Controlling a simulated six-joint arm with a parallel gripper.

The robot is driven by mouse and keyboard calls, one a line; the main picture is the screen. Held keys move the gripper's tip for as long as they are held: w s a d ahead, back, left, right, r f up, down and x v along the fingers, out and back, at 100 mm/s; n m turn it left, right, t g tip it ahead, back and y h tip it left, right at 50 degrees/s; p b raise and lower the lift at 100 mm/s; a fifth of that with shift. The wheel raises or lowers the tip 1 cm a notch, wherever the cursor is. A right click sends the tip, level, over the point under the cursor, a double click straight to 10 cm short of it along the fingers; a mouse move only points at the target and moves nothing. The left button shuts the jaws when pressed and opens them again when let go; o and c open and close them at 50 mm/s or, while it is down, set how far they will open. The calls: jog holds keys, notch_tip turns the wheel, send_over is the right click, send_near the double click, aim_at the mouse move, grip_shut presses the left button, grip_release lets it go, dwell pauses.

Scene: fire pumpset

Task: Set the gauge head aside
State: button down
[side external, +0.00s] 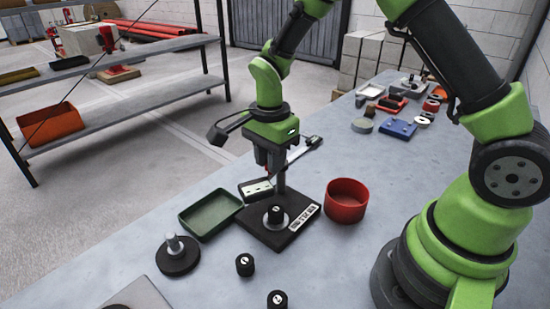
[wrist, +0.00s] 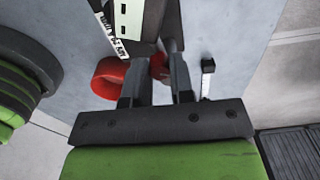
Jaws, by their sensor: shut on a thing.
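My gripper (side external: 268,168) points down over the stand, its jaws shut on the gauge head. The gauge head (side external: 256,189) shows as a pale, dark-edged block with dark marks, just below the fingers. In the wrist view it appears as a pale slotted face (wrist: 123,18) on a dark body beyond my gripper (wrist: 164,62). The stand has a black square base (side external: 268,237) with a white label and an upright post (side external: 281,180). The post is close beside the head; I cannot tell whether they touch. The fingertip contact is partly hidden.
A green tray (side external: 210,214) lies left of the stand and a red round bin (side external: 346,201) right. Black knobbed parts (side external: 178,256) (side external: 245,265) stand in front. A slim black-and-white item (side external: 303,149) lies behind. Bare bench (side external: 110,270) shows at front left.

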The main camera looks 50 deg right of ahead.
jog(key=w+m, duration=0.1)
jog(key=m, duration=0.2)
jog(key=w+d+m, duration=0.1)
jog(key=m, duration=0.3)
jog(key=w+m, duration=0.1)
jog(key=m, duration=0.3)
jog(key=shift+w+d, duration=0.2)
jog(key=shift+w, duration=0.05)
dwell(0.4)
jog(key=c, duration=1)
grip_release()
notch_tip(320, 180, up, 10)
